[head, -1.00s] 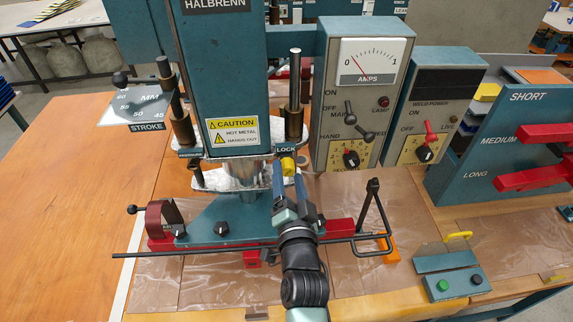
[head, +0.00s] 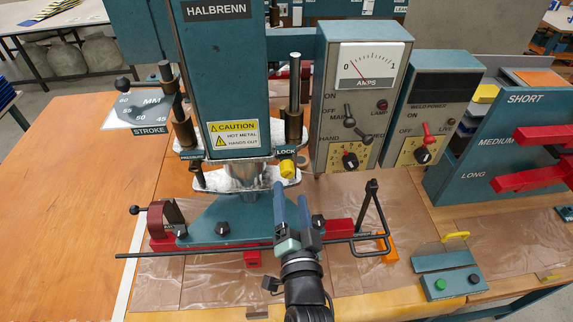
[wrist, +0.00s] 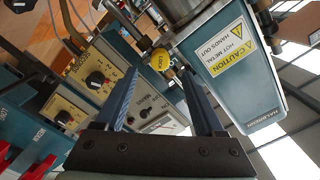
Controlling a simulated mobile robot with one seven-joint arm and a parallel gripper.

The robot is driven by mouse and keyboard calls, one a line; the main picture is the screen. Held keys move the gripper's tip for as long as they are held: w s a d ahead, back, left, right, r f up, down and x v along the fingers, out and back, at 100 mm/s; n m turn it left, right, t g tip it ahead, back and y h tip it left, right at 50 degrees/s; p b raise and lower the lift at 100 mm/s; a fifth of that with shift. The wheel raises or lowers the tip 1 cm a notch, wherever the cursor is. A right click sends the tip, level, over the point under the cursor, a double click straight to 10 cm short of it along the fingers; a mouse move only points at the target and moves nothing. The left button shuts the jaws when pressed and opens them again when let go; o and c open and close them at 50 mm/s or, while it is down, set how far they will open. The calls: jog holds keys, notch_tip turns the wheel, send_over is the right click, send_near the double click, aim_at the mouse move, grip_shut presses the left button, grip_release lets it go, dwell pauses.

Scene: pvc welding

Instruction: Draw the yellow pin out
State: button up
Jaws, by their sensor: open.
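The yellow pin (head: 287,167) sits at the LOCK label on the front of the teal welding machine, under its head column (head: 226,80). In the wrist view the open fingers (wrist: 160,72) flank the line to the pin, which shows just beyond the tips. Nothing is held between them. The pin's shaft is hidden.
The AMPS box (head: 358,100) stands to the right. A long dark rod (head: 190,252) crosses low in front of the red and teal base. The wooden table (head: 80,200) is clear at left.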

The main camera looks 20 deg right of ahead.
jog(key=v, duration=0.3)
jog(key=shift+s+a+r, duration=0.1)
jog(key=shift+s+a, duration=0.05)
jog(key=shift+s, duration=0.2)
dwell(0.3)
jog(key=w+a+r+n+t+y+b, duration=0.1)
jog(key=w+a+r+n+t, duration=0.15)
jog(key=r, duration=0.55)
jog(key=w+a+r+n+t+y, duration=0.1)
jog(key=a+r+n, duration=0.15)
jog(key=r, duration=0.65)
jog(key=w+a+r+n+t+y+b, duration=0.1)
jog(key=w+a+r+n+t, duration=0.15)
jog(key=r, duration=0.55)
jog(key=s+a+r+n+t, duration=0.1)
jog(key=s+a+r, duration=0.1)
jog(key=s+r, duration=0.2)
jog(key=s+a+r+n+t+y+b, duration=0.1)
jog(key=s+r, duration=0.3)
jog(key=r, duration=0.7)
jog(key=s+a+r+n+t+y, duration=0.1)
jog(key=s+a+r+n+t, duration=0.1)
jog(key=r, duration=0.6)
jog(key=shift+s+a+n+b, duration=0.45)
jog(key=shift+s+a, duration=0.5)
jog(key=shift+s, duration=0.2)
jog(key=shift+c, duration=0.4)
